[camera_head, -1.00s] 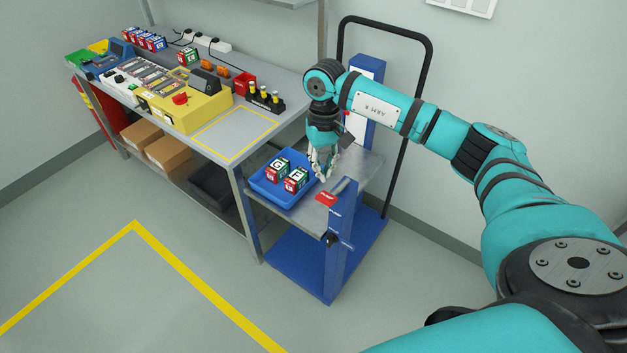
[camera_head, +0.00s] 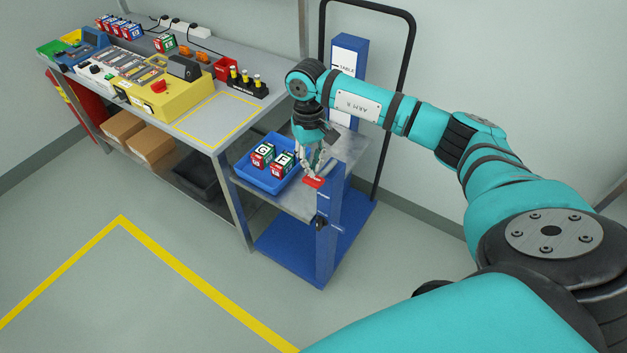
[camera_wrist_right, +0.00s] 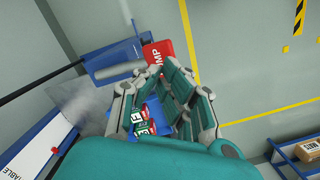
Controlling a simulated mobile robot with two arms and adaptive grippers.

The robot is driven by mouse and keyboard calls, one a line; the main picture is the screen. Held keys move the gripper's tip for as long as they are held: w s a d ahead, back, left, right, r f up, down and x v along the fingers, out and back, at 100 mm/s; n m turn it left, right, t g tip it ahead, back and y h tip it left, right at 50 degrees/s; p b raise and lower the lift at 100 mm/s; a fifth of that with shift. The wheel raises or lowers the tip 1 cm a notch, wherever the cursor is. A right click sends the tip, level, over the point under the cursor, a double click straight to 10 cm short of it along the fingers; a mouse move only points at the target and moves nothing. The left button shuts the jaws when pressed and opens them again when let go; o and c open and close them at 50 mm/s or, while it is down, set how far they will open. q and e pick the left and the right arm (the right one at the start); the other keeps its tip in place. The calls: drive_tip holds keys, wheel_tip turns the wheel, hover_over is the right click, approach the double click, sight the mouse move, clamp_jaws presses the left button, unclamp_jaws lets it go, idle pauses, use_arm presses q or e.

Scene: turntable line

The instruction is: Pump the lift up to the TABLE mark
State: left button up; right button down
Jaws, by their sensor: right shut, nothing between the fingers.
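The blue lift (camera_head: 290,250) stands at the bench's right end. Its grey platform (camera_head: 349,146) sits below the bench top. The TABLE mark (camera_head: 346,69) is high on a white scale on its column; it also shows in the wrist view (camera_wrist_right: 88,163), with a small red pointer (camera_wrist_right: 54,150) apart from it. The red pump pad (camera_head: 314,182), lettered in the wrist view (camera_wrist_right: 165,55), is on the lift's near side. My right gripper (camera_head: 311,172) is shut and empty, pointing down close over the pad; I cannot tell whether it touches. My left gripper is out of view.
A blue tray (camera_head: 239,178) with two marked boxes (camera_head: 272,159) rests on the platform, close beside my gripper. The bench (camera_head: 213,118) carries devices and has a bare yellow-outlined area. A black handle frame (camera_head: 411,60) rises behind the lift. The floor in front is clear.

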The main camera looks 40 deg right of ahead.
drive_tip(key=shift+f, duration=0.75)
drive_tip(key=shift+s, duration=0.1)
